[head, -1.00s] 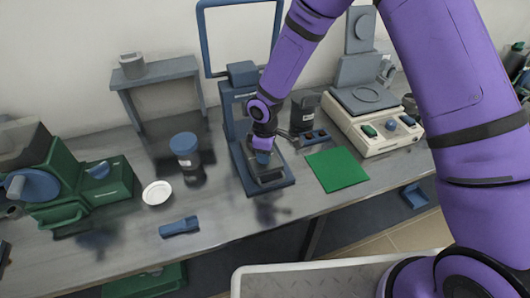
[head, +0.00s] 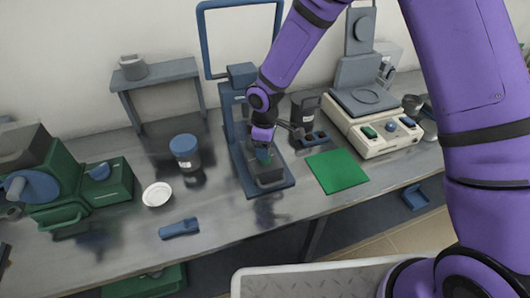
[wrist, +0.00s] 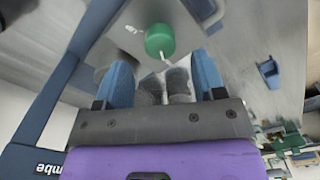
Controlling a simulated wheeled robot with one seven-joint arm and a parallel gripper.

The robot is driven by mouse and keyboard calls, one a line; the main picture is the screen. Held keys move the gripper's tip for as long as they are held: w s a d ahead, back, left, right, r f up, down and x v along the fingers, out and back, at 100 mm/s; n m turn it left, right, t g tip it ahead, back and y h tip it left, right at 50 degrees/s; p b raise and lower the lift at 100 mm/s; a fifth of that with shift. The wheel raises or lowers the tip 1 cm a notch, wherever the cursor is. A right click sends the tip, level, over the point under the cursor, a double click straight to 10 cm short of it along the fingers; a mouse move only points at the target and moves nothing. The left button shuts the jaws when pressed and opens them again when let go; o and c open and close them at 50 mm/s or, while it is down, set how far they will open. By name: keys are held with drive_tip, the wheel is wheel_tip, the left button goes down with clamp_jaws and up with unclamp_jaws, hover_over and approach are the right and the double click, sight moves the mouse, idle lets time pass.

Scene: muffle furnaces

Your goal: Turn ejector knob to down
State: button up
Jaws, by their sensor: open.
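A round green knob (wrist: 160,41) with a white pointer mark sits on a grey block of the blue-framed press (head: 240,160). In the wrist view the pointer is toward the lower right. In the head view a small green patch of the knob (head: 264,155) shows under my gripper (head: 263,143). In the wrist view my gripper (wrist: 162,62) is open, with its two blue fingers apart and the knob just beyond and between the tips. No contact shows. The exact gap to the knob is hard to tell.
A green mat (head: 337,171) and a white balance-like instrument (head: 375,130) are to the right. A blue-lidded jar (head: 185,150), a white dish (head: 157,195) and a green machine (head: 75,190) are to the left. The press's upright blue frame rises behind my gripper.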

wheel_tip(320, 180, up, 7)
idle(0.3)
idle(0.4)
drive_tip(key=s+d+r+m+t, duration=0.1)
drive_tip(key=s+d+r+m, duration=0.3)
drive_tip(key=d+r, duration=0.6)
drive_tip(key=s+d+r+m+t, duration=0.3)
drive_tip(key=d+r, duration=0.4)
drive_tip(key=r, duration=0.6)
drive_tip(key=s+d+r+m, duration=0.2)
drive_tip(key=s+d, duration=0.1)
drive_tip(key=s, duration=0.3)
drive_tip(key=s+d+r+m, duration=0.2)
drive_tip(key=s+d+m, duration=0.1)
drive_tip(key=s, duration=0.4)
drive_tip(key=s+d+r+m+t, duration=0.1)
drive_tip(key=s+d+r+m, duration=0.1)
drive_tip(key=s, duration=0.4)
drive_tip(key=shift+s+d+r+m, duration=0.3)
drive_tip(key=shift+d+r, duration=0.25)
drive_tip(key=shift+d, duration=0.35)
